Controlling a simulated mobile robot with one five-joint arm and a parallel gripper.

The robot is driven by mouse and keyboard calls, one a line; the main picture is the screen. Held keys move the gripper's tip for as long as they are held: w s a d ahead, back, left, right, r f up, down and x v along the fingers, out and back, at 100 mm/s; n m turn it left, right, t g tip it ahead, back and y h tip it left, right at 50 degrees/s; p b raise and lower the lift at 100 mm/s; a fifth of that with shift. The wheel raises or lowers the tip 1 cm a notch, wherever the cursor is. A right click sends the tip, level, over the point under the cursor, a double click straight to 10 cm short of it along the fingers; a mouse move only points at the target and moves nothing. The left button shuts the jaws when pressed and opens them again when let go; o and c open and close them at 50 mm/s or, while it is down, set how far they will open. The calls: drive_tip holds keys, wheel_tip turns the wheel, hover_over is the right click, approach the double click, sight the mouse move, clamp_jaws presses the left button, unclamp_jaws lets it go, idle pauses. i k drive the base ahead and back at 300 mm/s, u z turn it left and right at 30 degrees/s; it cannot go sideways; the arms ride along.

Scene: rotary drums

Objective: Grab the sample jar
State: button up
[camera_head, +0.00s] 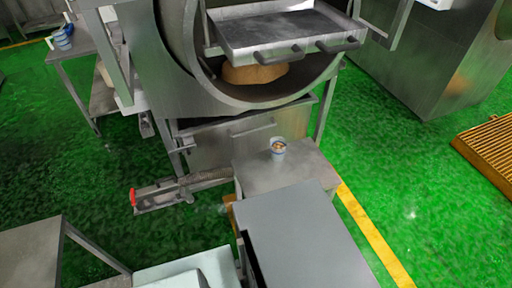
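A small jar (278,149), whitish with a blue band and something orange-brown at its top, stands upright on a low steel stand (250,178) in front of the drum, near the middle of the view. It looks like the sample jar. Its base rests near the middle of the stand's top, and nothing touches it. My gripper is not in view, so I cannot see whether it is open or shut.
A large steel drum (172,85) stands behind, with brown material (255,75) inside and a tray (270,30) above. A steel table (68,50) at upper left holds blue-and-white containers (62,38). A red-tipped floor fixture (160,197) lies left. Green floor (400,180) is open at right.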

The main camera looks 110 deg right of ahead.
sight(277, 146)
drive_tip(key=z, duration=1.95)
drive_tip(key=i, duration=0.75)
drive_tip(key=z, duration=0.45)
